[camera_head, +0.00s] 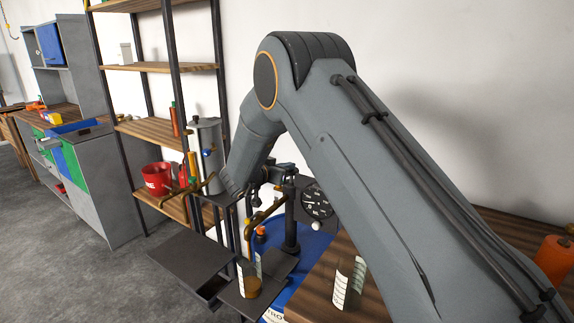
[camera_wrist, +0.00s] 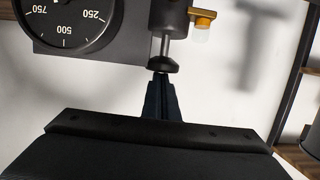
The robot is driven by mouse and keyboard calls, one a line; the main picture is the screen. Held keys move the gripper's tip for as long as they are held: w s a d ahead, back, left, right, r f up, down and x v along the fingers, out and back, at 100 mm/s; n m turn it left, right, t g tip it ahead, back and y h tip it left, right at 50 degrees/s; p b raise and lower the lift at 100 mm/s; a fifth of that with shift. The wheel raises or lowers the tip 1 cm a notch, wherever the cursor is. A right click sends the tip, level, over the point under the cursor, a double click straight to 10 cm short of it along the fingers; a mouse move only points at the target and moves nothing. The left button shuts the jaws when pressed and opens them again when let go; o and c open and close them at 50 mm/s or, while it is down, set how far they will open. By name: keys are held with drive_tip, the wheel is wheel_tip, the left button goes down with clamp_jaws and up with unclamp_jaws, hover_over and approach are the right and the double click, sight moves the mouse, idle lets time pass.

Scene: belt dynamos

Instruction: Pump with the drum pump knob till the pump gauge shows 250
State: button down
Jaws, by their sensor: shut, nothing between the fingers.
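The drum pump knob (camera_wrist: 164,66) is a grey stem with a rounded end, hanging under a dark block at the top of the wrist view. My gripper (camera_wrist: 160,78) is shut and empty, its fingertips right at the knob's end. I cannot tell whether they touch. The pump gauge (camera_head: 317,203) is a black dial above the blue drum (camera_head: 312,250) in the head view. In the wrist view the gauge (camera_wrist: 66,20) is cut off at the top left, showing 750, 500 and 250. I cannot make out its needle.
A beaker with amber liquid (camera_head: 250,287) stands on a dark shelf below a brass spout (camera_head: 264,214). Another beaker (camera_head: 342,290) stands on the wooden table (camera_head: 310,300). A grey cylinder (camera_head: 207,150) and a red bucket (camera_head: 157,178) are at the shelving.

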drive_tip(key=shift+s+f, duration=0.1)
drive_tip(key=shift+f, duration=1.25)
wheel_tip(320, 180, up, 5)
drive_tip(key=shift+f+p, duration=0.2)
drive_tip(key=shift+p, duration=1)
drive_tip(key=b+v, duration=0.3)
drive_tip(key=v, duration=0.6)
drive_tip(key=shift+s+a, duration=0.25)
drive_tip(key=shift+a, duration=0.05)
drive_tip(key=shift+r, duration=0.2)
drive_tip(key=shift+s+a+r+b, duration=0.15)
drive_tip(key=shift+r+b, duration=0.1)
drive_tip(key=shift+r, duration=0.6)
drive_tip(key=shift+s+a+r+b, duration=0.1)
drive_tip(key=shift+a+r+b, duration=0.15)
drive_tip(key=shift+r, duration=0.6)
drive_tip(key=shift+d, duration=0.1)
